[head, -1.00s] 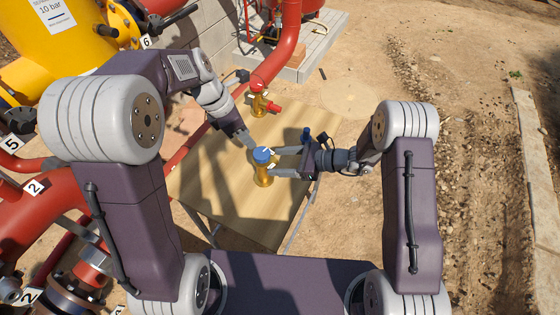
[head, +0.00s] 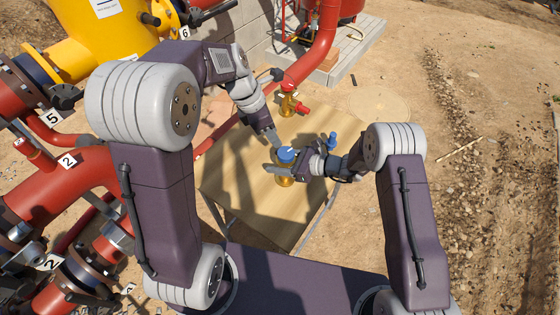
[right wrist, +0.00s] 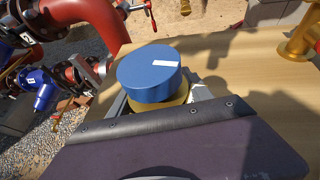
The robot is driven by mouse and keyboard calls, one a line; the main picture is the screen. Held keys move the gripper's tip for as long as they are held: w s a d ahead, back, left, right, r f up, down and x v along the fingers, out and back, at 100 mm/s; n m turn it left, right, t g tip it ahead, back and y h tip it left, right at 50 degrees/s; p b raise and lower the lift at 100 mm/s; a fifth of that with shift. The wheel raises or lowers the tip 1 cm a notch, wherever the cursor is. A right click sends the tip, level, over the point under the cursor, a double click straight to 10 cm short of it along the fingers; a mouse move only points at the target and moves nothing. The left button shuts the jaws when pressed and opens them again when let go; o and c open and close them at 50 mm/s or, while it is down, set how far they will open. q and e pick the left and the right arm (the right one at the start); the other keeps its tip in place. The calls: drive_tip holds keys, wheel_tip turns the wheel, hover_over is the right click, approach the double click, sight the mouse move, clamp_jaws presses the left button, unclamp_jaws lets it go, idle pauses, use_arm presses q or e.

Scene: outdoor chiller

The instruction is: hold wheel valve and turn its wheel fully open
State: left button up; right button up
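The wheel valve has a round blue wheel (head: 287,155) with a white mark on top and a brass body (head: 285,182). It stands upright on a wooden table. In the right wrist view the blue wheel (right wrist: 152,74) is close, with part of the brass body below it. My right gripper (head: 277,169) is low at the valve, its fingers on either side of the body under the wheel; contact is not clear. My left gripper (head: 278,144) comes down from the upper left, tips at the wheel's far edge. Its finger gap is too small to judge.
A second brass valve with a red handle (head: 301,110) stands at the table's far end. A small blue item (head: 332,139) is at the table's right edge. The near half of the tabletop (head: 247,205) is clear. Red pipes (head: 75,185) crowd the left.

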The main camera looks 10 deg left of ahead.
sight(286, 153)
clamp_jaws()
use_arm(q)
drive_tip(key=o, duration=0.8)
drive_tip(key=shift+m, duration=0.4)
drive_tip(key=shift+c, duration=0.2)
drive_tip(key=w+d+r+n+g+y, duration=0.1)
drive_tip(key=d+r+n+y, duration=0.1)
drive_tip(key=n, duration=1.2)
drive_tip(key=w+d+r+n+g+y, duration=0.1)
drive_tip(key=d+n, duration=0.1)
drive_tip(key=n, duration=1.2)
drive_tip(key=f, duration=1.2)
drive_tip(key=shift+a, duration=0.2)
drive_tip(key=c, duration=1.4)
